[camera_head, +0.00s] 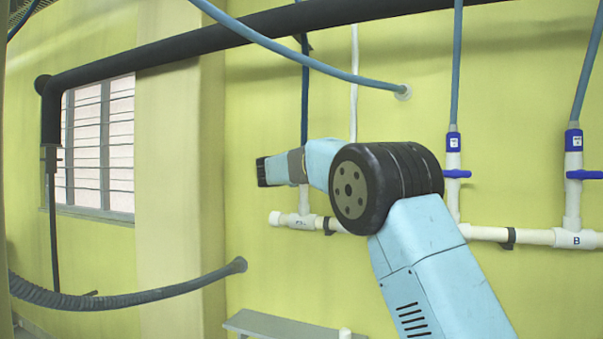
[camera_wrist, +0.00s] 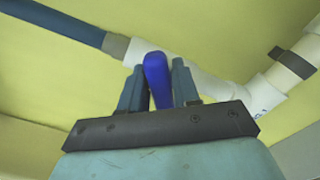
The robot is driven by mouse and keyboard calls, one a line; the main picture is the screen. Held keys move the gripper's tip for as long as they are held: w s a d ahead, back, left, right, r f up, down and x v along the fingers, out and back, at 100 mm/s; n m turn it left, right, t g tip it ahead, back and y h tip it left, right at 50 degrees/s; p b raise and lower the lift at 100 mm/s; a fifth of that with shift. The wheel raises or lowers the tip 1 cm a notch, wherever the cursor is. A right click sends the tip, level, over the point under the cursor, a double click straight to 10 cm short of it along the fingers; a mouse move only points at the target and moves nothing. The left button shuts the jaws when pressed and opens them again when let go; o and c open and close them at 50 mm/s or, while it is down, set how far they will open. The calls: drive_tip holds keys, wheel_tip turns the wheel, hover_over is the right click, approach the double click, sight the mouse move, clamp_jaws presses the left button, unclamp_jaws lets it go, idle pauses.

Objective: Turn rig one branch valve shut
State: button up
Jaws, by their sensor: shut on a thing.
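In the wrist view, my gripper (camera_wrist: 158,85) has its two dark fingers shut on a blue valve handle (camera_wrist: 156,78), one finger on each side. The handle belongs to a white valve on a pipe branch (camera_wrist: 210,86), which runs from a blue hose at upper left down to a labelled white tee. The handle's exact angle to the pipe is hard to tell. In the head view, my arm hides the fingers and the valve on the leftmost branch (camera_head: 303,205).
Two more branches have blue-handled valves, in the middle (camera_head: 455,173) and at right (camera_head: 583,174); both handles lie crosswise. A white header pipe (camera_head: 530,236) runs along the yellow wall. A dark hose (camera_head: 150,294) hangs at lower left, and a grey shelf (camera_head: 275,325) stands below.

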drive_tip(key=m, duration=0.3)
drive_tip(key=f+m, duration=0.1)
drive_tip(key=m, duration=0.1)
drive_tip(key=shift+d, duration=0.35)
drive_tip(key=shift+f+m, duration=0.1)
drive_tip(key=shift+m, duration=1)
drive_tip(key=o, duration=0.9)
drive_tip(key=shift+a, duration=0.1)
drive_tip(key=shift+s, duration=0.1)
drive_tip(key=shift+s+a, duration=0.15)
drive_tip(key=shift+s, duration=0.05)
drive_tip(key=v, duration=1.3)
drive_tip(key=shift+s, duration=0.1)
